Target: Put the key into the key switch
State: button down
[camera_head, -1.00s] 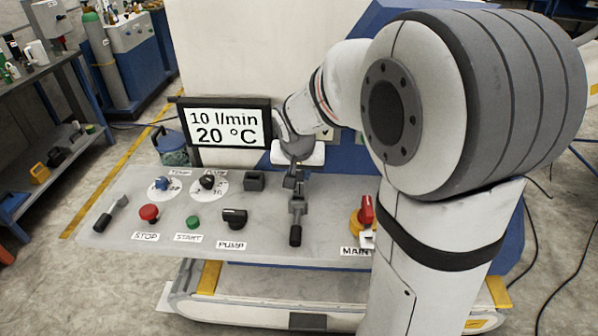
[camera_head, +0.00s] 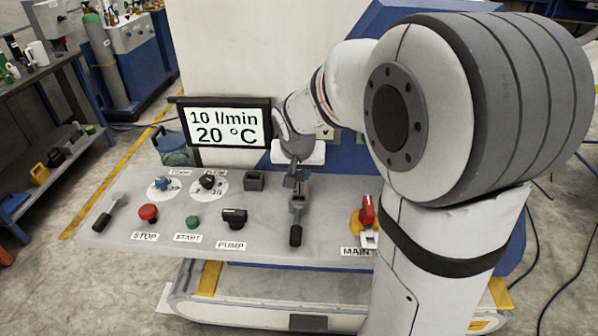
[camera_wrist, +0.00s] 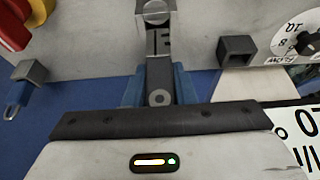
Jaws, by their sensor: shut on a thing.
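In the head view my gripper (camera_head: 293,180) is small and dark, just behind a grey lever fitting (camera_head: 297,203) with a black handle. I cannot identify the key switch for certain.
The grey panel (camera_head: 150,190) carries a red stop button (camera_head: 148,213), a green start button (camera_head: 193,222), a pump knob (camera_head: 234,217) and a red main switch (camera_head: 366,210). A square block (camera_head: 255,180) stands left of my gripper. A display (camera_head: 224,124) stands behind.

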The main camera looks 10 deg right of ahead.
aim_at(299, 182)
jog(key=shift+f+b, duration=2.2)
jog(key=shift+f, duration=0.1)
jog(key=c, duration=1.1)
grip_release()
jog(key=v, duration=0.8)
jog(key=s+n, duration=0.1)
jog(key=s, duration=0.5)
jog(key=s+f+n+g+y+p, duration=0.1)
jog(key=s, duration=0.5)
jog(key=s+f+n+p, duration=0.1)
jog(key=s, duration=0.5)
jog(key=shift+s+d+f+n+g, duration=0.25)
jog(key=shift+s+d+n+g, duration=0.05)
jog(key=shift+s+d, duration=0.1)
